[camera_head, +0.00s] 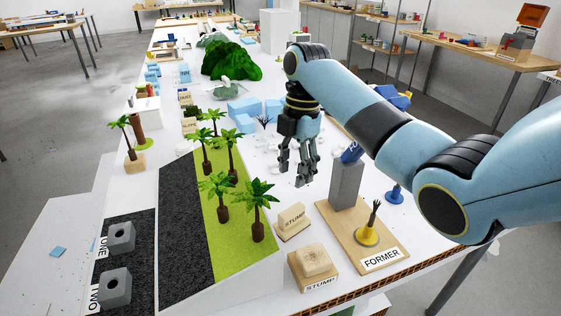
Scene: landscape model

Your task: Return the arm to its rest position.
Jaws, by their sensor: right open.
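My right arm comes in from the right edge. My right gripper (298,172) hangs from it, fingers pointing down and apart, with nothing between them. It is above the white table, left of the grey upright block (345,184) on the wooden FORMER board (355,239). The arm passes over the right side of the table and hides part of what lies behind it. My left gripper is not in view.
Model palms (258,205) stand on a green strip (238,250) left of the gripper. A yellow-based brush (367,234) stands on the board. Light blue blocks (243,108) and a green hill (232,62) lie farther back.

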